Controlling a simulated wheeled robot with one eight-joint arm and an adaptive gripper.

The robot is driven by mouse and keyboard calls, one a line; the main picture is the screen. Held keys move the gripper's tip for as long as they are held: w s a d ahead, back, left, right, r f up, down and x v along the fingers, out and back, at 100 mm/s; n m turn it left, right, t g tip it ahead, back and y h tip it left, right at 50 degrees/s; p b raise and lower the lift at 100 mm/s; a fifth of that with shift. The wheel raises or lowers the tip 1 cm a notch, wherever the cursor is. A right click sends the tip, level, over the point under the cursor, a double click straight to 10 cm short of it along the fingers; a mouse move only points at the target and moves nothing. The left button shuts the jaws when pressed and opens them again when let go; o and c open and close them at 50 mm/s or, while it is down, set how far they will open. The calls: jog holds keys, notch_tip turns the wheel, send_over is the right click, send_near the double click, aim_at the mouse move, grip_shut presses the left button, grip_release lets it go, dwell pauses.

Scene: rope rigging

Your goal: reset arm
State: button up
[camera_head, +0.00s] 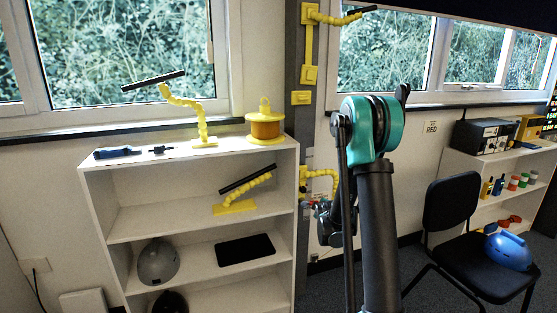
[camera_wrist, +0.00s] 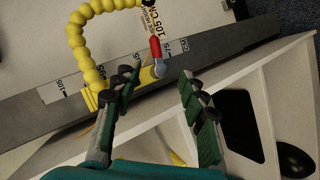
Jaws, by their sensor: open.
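My gripper (camera_wrist: 158,82) is open in the wrist view, its two green-and-black fingers spread apart with nothing held between them. A yellow bracket with a small red and grey-blue piece (camera_wrist: 156,48) shows just beyond the fingertips; I cannot tell whether the left finger touches the bracket. A yellow beaded arm (camera_wrist: 77,45) curves up at the left of the fingers. In the head view my dark and teal arm stands in front of the wall, and my gripper is mostly hidden behind it, close to the grey post (camera_head: 298,135).
A white shelf unit (camera_head: 95,200) stands left of the post, holding a yellow spool (camera_head: 265,126) and yellow jointed stands (camera_head: 200,128). A black chair (camera_head: 452,203) with a blue helmet (camera_head: 508,250) stands at right. Yellow brackets (camera_head: 309,75) are fixed on the post.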

jog(key=s+m+g+y, duration=0.1)
jog(key=s+m+g, duration=0.7)
jog(key=s, duration=3.4)
jog(key=m, duration=0.4)
jog(key=shift+s+a, duration=0.3)
jog(key=shift+s, duration=0.05)
